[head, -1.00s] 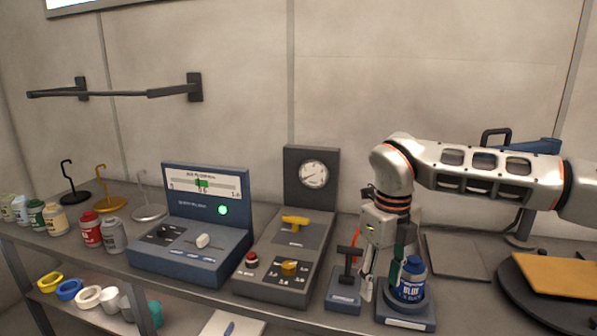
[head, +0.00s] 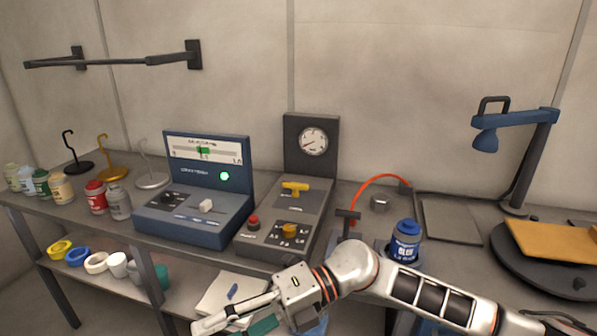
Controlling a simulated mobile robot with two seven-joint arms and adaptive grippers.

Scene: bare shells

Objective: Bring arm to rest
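My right arm (head: 430,295) comes in from the lower right and reaches leftward along the bottom of the head view. Its gripper (head: 235,325) is low, in front of the bench edge and over the lower shelf. Its fingers look spread with nothing between them, though the lower finger is partly cut off by the frame. The blue bottle (head: 406,242) stands upright on the bench behind the arm, apart from the gripper; its base is partly hidden. My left gripper is not in view.
A blue console (head: 195,225) with a green light and a grey panel (head: 290,215) with a gauge stand on the bench. Paint jars (head: 95,198) and hooked stands are left. A blue lamp (head: 515,120) and round turntable (head: 545,260) are right. A white pad (head: 228,292) lies on the lower shelf.

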